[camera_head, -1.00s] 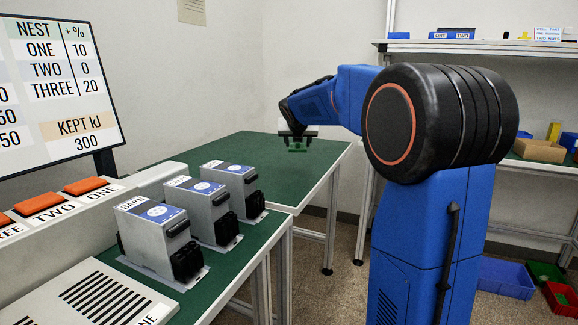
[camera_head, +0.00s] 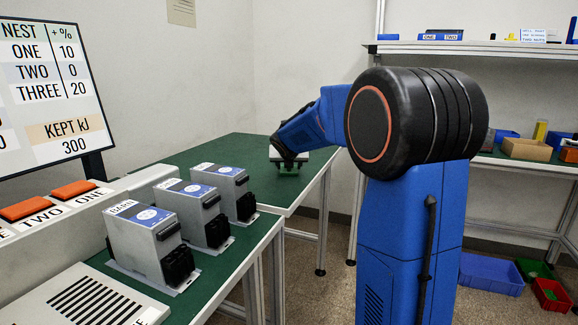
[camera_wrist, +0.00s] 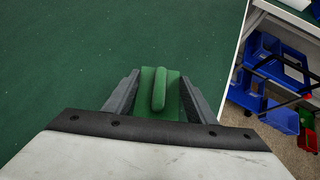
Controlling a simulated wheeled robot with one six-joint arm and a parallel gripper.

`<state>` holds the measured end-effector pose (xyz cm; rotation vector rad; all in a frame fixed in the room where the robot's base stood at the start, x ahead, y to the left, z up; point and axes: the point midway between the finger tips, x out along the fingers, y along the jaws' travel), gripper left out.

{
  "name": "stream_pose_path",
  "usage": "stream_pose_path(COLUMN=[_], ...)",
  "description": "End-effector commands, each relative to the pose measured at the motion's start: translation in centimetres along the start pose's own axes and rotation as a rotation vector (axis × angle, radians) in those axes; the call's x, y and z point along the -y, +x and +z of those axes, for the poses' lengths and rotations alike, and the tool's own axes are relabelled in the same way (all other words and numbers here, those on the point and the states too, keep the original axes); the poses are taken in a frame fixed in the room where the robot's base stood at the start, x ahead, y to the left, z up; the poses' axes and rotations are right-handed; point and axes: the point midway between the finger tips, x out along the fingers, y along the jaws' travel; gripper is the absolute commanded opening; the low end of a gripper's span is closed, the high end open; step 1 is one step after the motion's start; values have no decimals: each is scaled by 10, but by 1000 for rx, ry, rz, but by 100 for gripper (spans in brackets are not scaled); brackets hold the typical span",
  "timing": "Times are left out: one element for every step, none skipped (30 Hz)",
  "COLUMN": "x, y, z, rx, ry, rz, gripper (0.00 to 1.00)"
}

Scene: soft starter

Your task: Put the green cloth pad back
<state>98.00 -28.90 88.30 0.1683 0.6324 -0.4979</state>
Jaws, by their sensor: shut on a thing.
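The green cloth pad (camera_wrist: 147,82) is a flat green block with a raised rounded grip along its top, seen in the wrist view. My gripper (camera_wrist: 155,92) is shut on it, with one dark finger on each side. In the head view my gripper (camera_head: 289,166) is over the far part of the green-topped table (camera_head: 215,150), near its right edge, and the pad (camera_head: 289,172) shows as a small green shape below it. I cannot tell whether the pad touches the table.
Several grey units (camera_head: 149,238) stand on the near bench, beside orange buttons (camera_head: 73,189) and a screen (camera_head: 45,90). A shelf (camera_head: 470,46) is at the back right. Blue bins (camera_head: 491,272) and a red bin (camera_head: 551,296) sit on the floor. The far table top around my gripper looks clear.

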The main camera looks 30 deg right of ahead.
Motion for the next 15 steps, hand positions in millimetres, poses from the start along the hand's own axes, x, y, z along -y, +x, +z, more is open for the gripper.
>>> stream_pose_path(x=[0, 0, 0, 0, 0, 0, 0, 0, 0, 0, 0, 0, 0, 0, 0], y=[1, 1, 2, 1, 1, 1, 1, 1, 1, 1, 1, 1, 1, 1, 1], z=[-1, -1, -2, -2, -2, -2, -2, -2, -2, -2, -2, -2, -2, -1, -1], rx=[0, 0, 0, 0, 0, 0, 0, 0, 0, 0, 0, 0, 0, 0, 0], ry=[-1, -1, -2, -1, -1, -1, -1, -1, -1, -1, -1, -1, -1, -1, 0], rz=[0, 0, 0, 0, 0, 0, 0, 0, 0, 0, 0, 0, 0, 0, 0], gripper=[26, 26, 26, 58, 65, 69, 69, 69, 69, 69, 69, 69, 69, 69, 69])
